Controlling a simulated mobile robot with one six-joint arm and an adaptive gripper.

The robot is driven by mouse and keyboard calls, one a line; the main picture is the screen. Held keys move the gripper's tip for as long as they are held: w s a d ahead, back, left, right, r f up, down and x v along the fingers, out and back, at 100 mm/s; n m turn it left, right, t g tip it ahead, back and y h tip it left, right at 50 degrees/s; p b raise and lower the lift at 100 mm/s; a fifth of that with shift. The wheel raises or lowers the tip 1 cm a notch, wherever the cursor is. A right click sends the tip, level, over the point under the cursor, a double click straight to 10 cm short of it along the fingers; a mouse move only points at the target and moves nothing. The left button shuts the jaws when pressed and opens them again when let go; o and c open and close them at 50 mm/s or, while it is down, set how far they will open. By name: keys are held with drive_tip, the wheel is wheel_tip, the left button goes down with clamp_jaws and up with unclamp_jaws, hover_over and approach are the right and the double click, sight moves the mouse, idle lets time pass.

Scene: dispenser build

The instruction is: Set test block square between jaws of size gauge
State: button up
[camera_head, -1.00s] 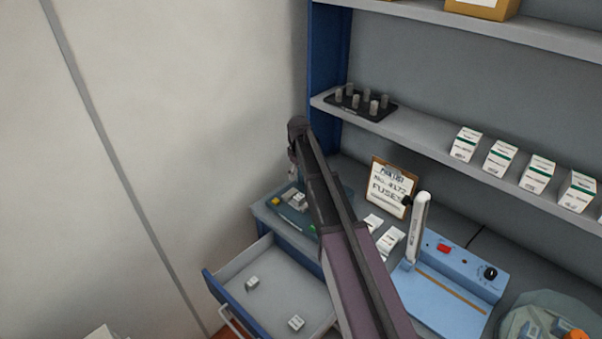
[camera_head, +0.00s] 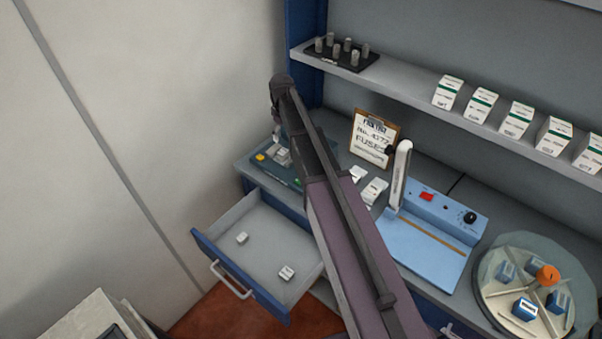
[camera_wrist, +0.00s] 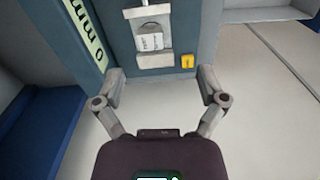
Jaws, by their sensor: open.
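The size gauge (camera_wrist: 120,40) is a blue-teal plate with two grey jaws, a yellow button (camera_wrist: 187,62) and a pale green lettered strip. The white labelled test block (camera_wrist: 150,41) sits between the upper jaw (camera_wrist: 148,12) and the lower jaw (camera_wrist: 155,61). I cannot tell whether it is fully square to them. My gripper (camera_wrist: 161,76) is open and empty, its fingertips wide apart on the near side of the gauge, clear of the block. In the head view the gauge (camera_head: 268,171) stands at the bench's left end, partly hidden by my arm.
An open drawer (camera_head: 210,235) below the gauge holds two small white blocks. A clipboard sign (camera_head: 374,138), white packets (camera_head: 373,190), a blue device with a white lever (camera_head: 430,250) and a round clear-covered tray (camera_head: 490,295) stand to the right. A shelf (camera_head: 400,88) runs above.

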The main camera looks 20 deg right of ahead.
drive_tip(key=s+m, duration=0.6)
drive_tip(key=s, duration=2)
drive_tip(key=shift+d, duration=0.35)
drive_tip(key=shift+d+m, duration=0.3)
drive_tip(key=shift+d, duration=0.15)
drive_tip(key=shift+d, duration=0.1)
